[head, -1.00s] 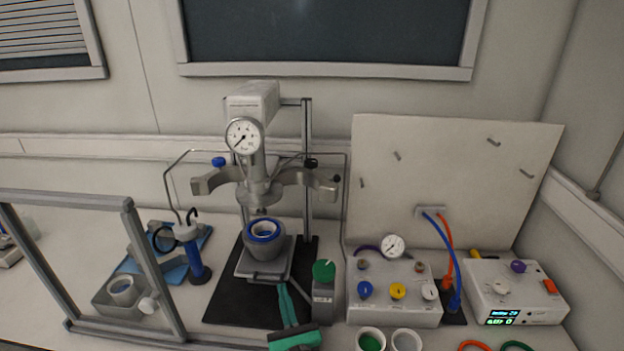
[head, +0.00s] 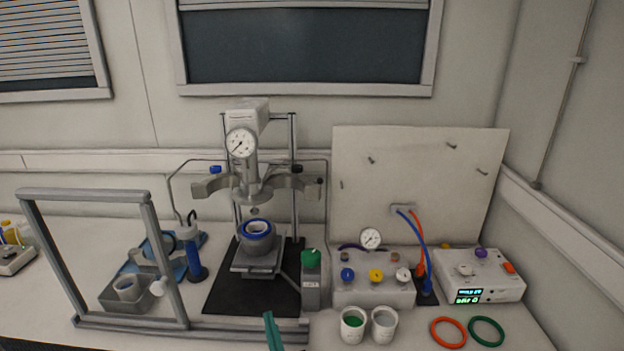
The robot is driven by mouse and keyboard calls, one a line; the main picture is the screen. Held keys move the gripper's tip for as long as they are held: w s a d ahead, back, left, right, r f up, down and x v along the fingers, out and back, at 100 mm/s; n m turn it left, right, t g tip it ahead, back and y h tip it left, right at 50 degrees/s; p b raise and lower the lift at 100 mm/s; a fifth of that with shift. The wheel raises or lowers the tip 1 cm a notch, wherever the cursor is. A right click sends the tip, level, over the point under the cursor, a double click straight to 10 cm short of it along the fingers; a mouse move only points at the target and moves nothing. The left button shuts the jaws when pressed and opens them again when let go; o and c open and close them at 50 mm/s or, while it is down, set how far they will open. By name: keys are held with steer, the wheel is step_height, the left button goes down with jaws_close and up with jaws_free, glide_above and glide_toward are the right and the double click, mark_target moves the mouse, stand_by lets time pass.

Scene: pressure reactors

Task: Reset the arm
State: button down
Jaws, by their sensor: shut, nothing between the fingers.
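My gripper (head: 270,330) shows at the bottom edge of the head view as narrow green fingers held close together, empty. It is in front of the black mat (head: 222,290) and near the frame's lower rail. The pressure reactor (head: 246,180) stands behind it, with a gauge (head: 241,143) on its head and two open grey clamp halves at its sides. A grey vessel with a blue ring (head: 257,232) sits on the support below the reactor head, apart from it. The rest of my arm is out of view.
A grey frame (head: 160,250) stands at left, around a grey tray (head: 112,297). A green-capped bottle (head: 311,280), valve box (head: 372,292), two cups (head: 353,322) and a display box (head: 480,277) stand at right. An orange ring (head: 448,332) and green ring (head: 487,331) lie front right.

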steer(key=s+d+f+n+g+h, duration=0.1)
steer(key=s+d+f+n+h, duration=0.2)
steer(key=s, duration=0.4)
steer(key=s+d+f+n+g, duration=0.1)
steer(key=s+d+f+n, duration=0.2)
steer(key=s+f+n, duration=0.3)
steer(key=s+d+f+n+g+h, duration=0.1)
steer(key=s+d+f+n+h, duration=0.2)
steer(key=s, duration=0.6)
steer(key=s+d+r+n, duration=0.1)
steer(key=s+r+n, duration=0.2)
steer(key=s+n, duration=0.7)
steer(key=s+d+r+n+g+h, duration=0.1)
steer(key=s+r+n, duration=0.3)
steer(key=s+n, duration=0.6)
steer(key=f+v, duration=0.1)
steer(key=v, duration=0.3)
steer(key=shift+s, duration=0.25)
steer(key=c, duration=2.5)
jaws_free()
steer(key=shift+r, duration=0.1)
